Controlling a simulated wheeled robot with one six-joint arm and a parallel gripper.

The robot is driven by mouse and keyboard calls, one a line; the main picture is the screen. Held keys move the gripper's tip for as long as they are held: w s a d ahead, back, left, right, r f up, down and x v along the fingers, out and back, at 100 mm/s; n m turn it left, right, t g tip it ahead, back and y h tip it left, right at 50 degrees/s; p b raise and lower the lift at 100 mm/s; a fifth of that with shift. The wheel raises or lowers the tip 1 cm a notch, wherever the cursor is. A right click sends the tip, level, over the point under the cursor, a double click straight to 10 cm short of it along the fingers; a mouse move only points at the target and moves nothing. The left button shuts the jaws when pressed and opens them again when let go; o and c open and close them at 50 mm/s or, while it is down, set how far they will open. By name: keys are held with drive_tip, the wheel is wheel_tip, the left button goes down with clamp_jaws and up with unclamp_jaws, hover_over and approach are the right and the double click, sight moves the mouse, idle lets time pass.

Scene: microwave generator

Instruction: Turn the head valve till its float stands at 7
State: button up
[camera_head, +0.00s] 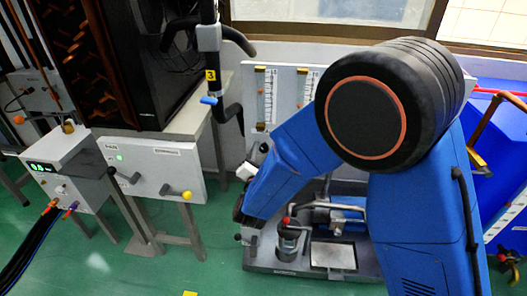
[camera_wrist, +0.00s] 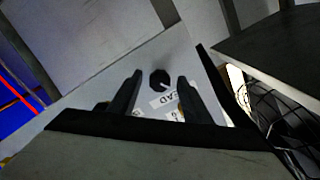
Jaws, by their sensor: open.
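The head valve is a small black knob (camera_wrist: 160,79) on a pale panel, with a label reading "EAD" (camera_wrist: 164,99) beside it, its first letter cut off from sight. My gripper (camera_wrist: 160,75) is open, with one finger on each side of the knob in the wrist view. I cannot tell whether the fingers touch it or how far off it is. In the head view a grey panel carries two upright float tubes, a left one (camera_head: 260,95) and a right one (camera_head: 300,95). Their floats are too small to read.
A black hose (camera_head: 232,110) hangs left of the panel. A blue tank (camera_head: 497,130) stands at right. Green floor shows between.

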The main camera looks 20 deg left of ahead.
drive_tip(key=v, duration=1.6)
drive_tip(key=shift+f, duration=0.1)
drive_tip(key=w+d+r+n+g+y, duration=0.1)
drive_tip(key=w+d+r+g, duration=0.4)
drive_tip(key=w+d, duration=0.4)
drive_tip(key=w+d+r+n+g, duration=0.15)
drive_tip(key=d+r, duration=0.45)
drive_tip(key=d, duration=0.6)
drive_tip(key=s+d+n+g+h, duration=0.1)
drive_tip(key=s+d+g+h, duration=0.1)
drive_tip(key=s+d, duration=0.9)
drive_tip(key=s+d+n+g+h, duration=0.1)
drive_tip(key=s+d+g+h, duration=0.2)
drive_tip(key=s+d, duration=0.9)
drive_tip(key=d+g, duration=0.1)
drive_tip(key=d, duration=0.6)
drive_tip(key=shift+s+d+f, duration=0.25)
drive_tip(key=shift+s+f, duration=0.05)
